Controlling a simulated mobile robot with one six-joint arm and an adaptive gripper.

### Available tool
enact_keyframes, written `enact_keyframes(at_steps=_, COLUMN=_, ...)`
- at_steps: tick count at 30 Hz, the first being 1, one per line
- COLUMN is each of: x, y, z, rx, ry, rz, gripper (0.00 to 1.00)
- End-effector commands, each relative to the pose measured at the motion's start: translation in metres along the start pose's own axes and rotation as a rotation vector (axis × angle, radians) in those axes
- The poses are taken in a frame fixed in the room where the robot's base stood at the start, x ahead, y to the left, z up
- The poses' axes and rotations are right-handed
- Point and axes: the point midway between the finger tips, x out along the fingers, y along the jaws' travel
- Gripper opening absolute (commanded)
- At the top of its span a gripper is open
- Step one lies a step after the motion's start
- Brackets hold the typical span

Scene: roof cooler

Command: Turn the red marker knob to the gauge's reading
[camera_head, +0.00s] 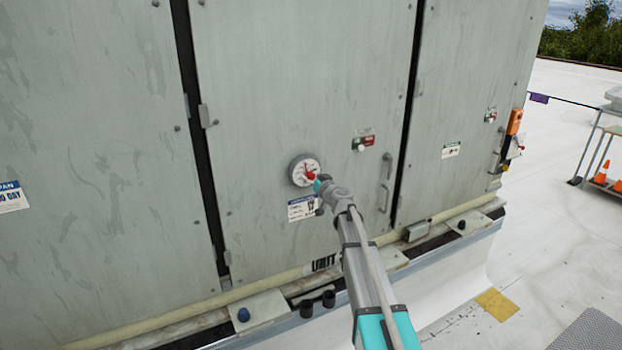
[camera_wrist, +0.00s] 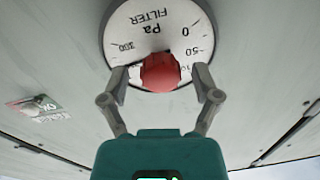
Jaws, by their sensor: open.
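The round white gauge (camera_head: 298,165) is set in a grey panel of the cooler. In the wrist view its dial (camera_wrist: 137,22) appears upside down, with "Pa FILTER" and some numbers legible. My gripper (camera_wrist: 160,78) is open, with one finger on each side of the knob. I cannot tell whether the fingers touch it. The needle is not clear, and the knob and fingers hide part of the dial.
A label (camera_head: 302,208) is below the gauge, partly behind my arm. A door handle (camera_head: 385,185) and a red-and-green tag (camera_head: 363,140) are to the right. An orange box (camera_head: 514,121) hangs at the cooler's right edge. A cart (camera_head: 603,150) with orange cones stands on the open roof.

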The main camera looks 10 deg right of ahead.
Motion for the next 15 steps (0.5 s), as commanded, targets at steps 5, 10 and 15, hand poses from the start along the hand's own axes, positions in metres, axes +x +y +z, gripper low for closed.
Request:
enact_keyframes(at_steps=5, x=0.0028, y=-0.0005, z=0.0001, rx=0.0, ry=0.0, rz=0.0, gripper=0.8)
enact_keyframes(at_steps=10, x=0.0026, y=-0.0008, z=0.0001, rx=0.0, ry=0.0, rz=0.0, gripper=0.8)
enact_keyframes(at_steps=15, x=0.0026, y=-0.001, z=0.0002, rx=0.0, ry=0.0, rz=-0.001, gripper=0.52)
